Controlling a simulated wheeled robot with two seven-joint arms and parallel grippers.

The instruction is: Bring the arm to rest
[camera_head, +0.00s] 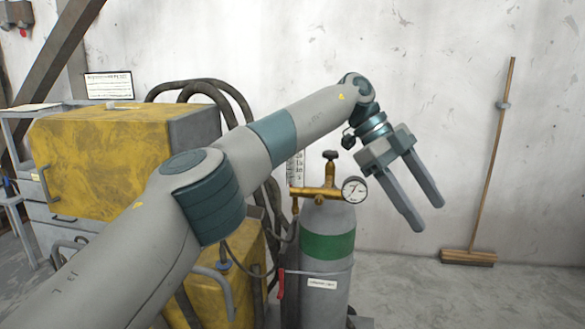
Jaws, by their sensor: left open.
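My left arm comes in from the lower left and stretches up across the view. My left gripper (428,216) is at its end, right of centre, with its two fingers pointing down and to the right. The fingers are apart and nothing is between them. The gripper shows in front of the pale wall, just right of a gas cylinder's gauge. My right gripper is not in view.
A grey gas cylinder (326,270) with a green band, brass valve and gauge (354,190) stands below the arm. A yellow cabinet (100,160) and dark hoses (215,90) are at the left. A broom (468,256) leans on the wall (440,60).

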